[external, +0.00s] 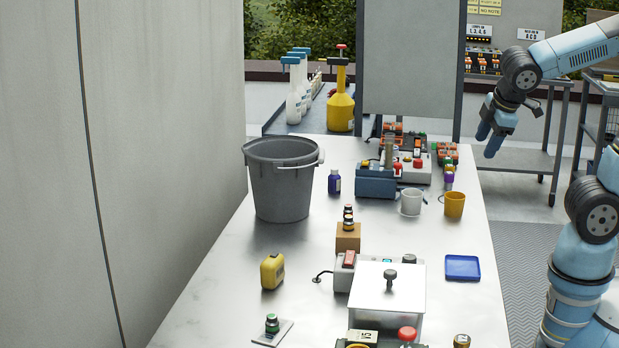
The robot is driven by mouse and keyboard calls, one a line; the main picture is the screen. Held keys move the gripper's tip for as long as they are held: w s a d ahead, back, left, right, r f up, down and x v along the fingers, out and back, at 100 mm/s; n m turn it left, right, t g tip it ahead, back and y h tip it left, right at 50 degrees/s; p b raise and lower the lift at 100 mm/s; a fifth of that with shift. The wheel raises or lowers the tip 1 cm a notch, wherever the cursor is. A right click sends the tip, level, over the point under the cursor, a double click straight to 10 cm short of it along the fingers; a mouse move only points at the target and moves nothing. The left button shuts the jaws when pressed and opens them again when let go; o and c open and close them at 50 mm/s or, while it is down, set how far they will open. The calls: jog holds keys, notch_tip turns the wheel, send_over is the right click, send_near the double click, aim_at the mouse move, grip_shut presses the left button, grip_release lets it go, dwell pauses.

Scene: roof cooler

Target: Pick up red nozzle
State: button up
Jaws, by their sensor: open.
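I cannot single out the red nozzle with certainty. Small red parts (398,169) show on and beside the blue and grey devices at the back of the white table. A red cap (341,47) tops the yellow sprayer bottle (340,108) standing behind the table. My gripper (487,143) is open, pointing down, in the air near the table's back right edge. It looks empty and apart from everything. It is to the right of the devices and the cups.
A grey bucket (282,190) stands at the table's left. A white cup (411,202) and a yellow cup (454,205) stand at the right. A lidded box (385,300), blue tray (463,267) and yellow container (272,271) are nearer.

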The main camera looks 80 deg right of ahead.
jog(key=w+d+f+n+g+h, duration=0.1)
jog(key=w+d+f+n+h, duration=0.35)
jog(key=w, duration=0.35)
jog(key=n+t+h, duration=0.3)
jog(key=n+t, duration=0.2)
jog(key=n, duration=1.2)
send_near(349, 206)
jog(key=shift+s+a+r+m, duration=0.15)
jog(key=shift+s+a+m, duration=0.15)
jog(key=shift+s, duration=0.3)
jog(key=shift+w+t, duration=0.15)
jog(key=shift+t, duration=0.15)
jog(key=x, duration=1.3)
jog(key=shift+w+d+f, duration=0.15)
jog(key=shift+d+f, duration=0.05)
jog(key=shift+f, duration=0.05)
jog(key=c, duration=1)
